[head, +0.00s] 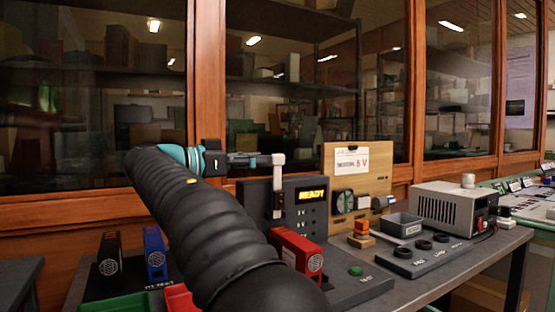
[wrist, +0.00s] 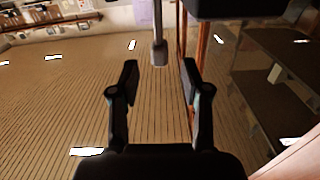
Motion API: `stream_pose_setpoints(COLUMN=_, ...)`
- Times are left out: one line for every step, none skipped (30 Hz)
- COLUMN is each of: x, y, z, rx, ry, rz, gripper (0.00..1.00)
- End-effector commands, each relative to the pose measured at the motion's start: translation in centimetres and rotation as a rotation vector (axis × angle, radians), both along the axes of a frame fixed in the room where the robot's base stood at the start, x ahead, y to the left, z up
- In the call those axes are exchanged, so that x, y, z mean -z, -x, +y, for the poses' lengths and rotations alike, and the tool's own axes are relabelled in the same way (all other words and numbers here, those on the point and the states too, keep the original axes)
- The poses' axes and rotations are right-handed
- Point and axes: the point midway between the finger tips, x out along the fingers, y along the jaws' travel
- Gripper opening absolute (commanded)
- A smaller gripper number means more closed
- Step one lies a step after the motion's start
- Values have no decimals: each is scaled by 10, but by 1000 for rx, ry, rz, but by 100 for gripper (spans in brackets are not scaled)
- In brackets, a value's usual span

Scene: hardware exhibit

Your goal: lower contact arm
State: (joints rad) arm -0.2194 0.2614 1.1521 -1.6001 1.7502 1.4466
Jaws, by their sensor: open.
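The contact arm appears to be the pale lever (head: 278,172) standing upright on the front of the dark tester with a lit "READY" display (head: 312,195). My gripper (head: 243,158) is at the upper left of the tester, level with the lever's top and just left of it. In the wrist view my gripper (wrist: 160,68) is open, its two black fingers well apart. A grey rod with a thicker end (wrist: 158,50) shows between and beyond the fingertips; I cannot tell whether it reaches between them. Nothing is gripped.
A red module (head: 297,250) sits on the tester's base near a green button (head: 355,271). Black (head: 110,262) and blue (head: 155,255) modules stand at left. A wooden board (head: 345,170), grey bin (head: 401,225) and power supply (head: 445,203) stand to the right. Glass panes rise behind.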

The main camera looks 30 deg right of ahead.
Motion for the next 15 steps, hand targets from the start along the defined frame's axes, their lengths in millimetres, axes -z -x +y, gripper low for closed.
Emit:
stream_pose_setpoints(x=0, y=0, z=-11, rx=5, ry=0, rz=0, gripper=47)
stream_pose_setpoints(x=0, y=0, z=-16, rx=5, ry=0, rz=0, gripper=47)
stream_pose_setpoints(x=0, y=0, z=-23, rx=5, ry=0, rz=0, gripper=47)
stream_pose_setpoints(x=0, y=0, z=-27, rx=5, ry=-1, rz=1, gripper=47)
stream_pose_setpoints(x=0, y=0, z=-32, rx=5, ry=-1, rz=1, gripper=47)
stream_pose_setpoints(x=0, y=-1, z=-37, rx=5, ry=-1, rz=1, gripper=47)
stream_pose_setpoints(x=0, y=-1, z=-40, rx=5, ry=-1, rz=2, gripper=47)
stream_pose_setpoints(x=0, y=-1, z=-44, rx=6, ry=-1, rz=2, gripper=47)
stream_pose_setpoints(x=0, y=-1, z=-47, rx=5, ry=-1, rz=1, gripper=47)
stream_pose_setpoints(x=0, y=-1, z=-50, rx=5, ry=-1, rz=1, gripper=47)
stream_pose_setpoints(x=0, y=-1, z=-52, rx=5, ry=-1, rz=1, gripper=47)
stream_pose_setpoints(x=0, y=-1, z=-54, rx=5, ry=-1, rz=1, gripper=47)
stream_pose_setpoints(x=0, y=-1, z=-55, rx=5, ry=-1, rz=1, gripper=47)
stream_pose_setpoints(x=0, y=-1, z=-55, rx=4, ry=-1, rz=1, gripper=47)
stream_pose_setpoints(x=0, y=-1, z=-56, rx=4, ry=-1, rz=1, gripper=47)
